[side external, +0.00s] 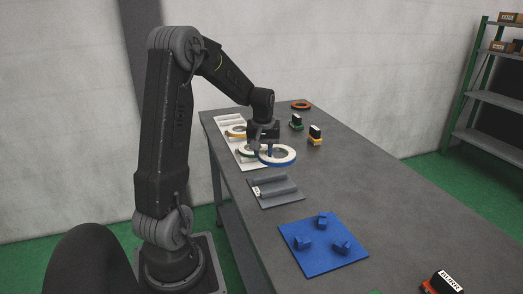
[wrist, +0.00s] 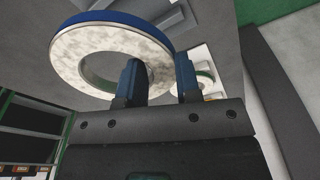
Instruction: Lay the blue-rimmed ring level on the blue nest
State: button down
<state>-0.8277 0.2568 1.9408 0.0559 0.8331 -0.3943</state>
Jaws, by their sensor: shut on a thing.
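The blue-rimmed ring (side external: 290,157) has a pale face and a blue outer rim. My gripper (side external: 268,150) is shut on one side of its band and holds it above the table, near the white rack. In the wrist view the ring (wrist: 75,50) reaches up and left from the fingers (wrist: 158,75), which stand on either side of its band. It looks roughly level in the side view. The blue nest (side external: 318,260) is a flat blue plate with three raised blue blocks, lying nearer the camera, and no ring lies on it.
The white rack (side external: 229,121) holds a yellow-rimmed ring (side external: 236,131) and a green-rimmed one, partly hidden. A grey cradle (side external: 275,192) lies between rack and nest. Another block (side external: 442,282) is at front right.

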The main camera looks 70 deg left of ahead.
jog(key=w+d+n, duration=0.1)
jog(key=d, duration=1.2)
jog(key=w+d+f+n, duration=0.1)
jog(key=d+n, duration=0.1)
jog(key=d, duration=1.1)
jog(key=shift+w+d+f, duration=0.25)
jog(key=shift+w+f, duration=0.05)
jog(key=shift+f, duration=2.35)
jog(key=shift+f, duration=1.1)
dwell(1.7)
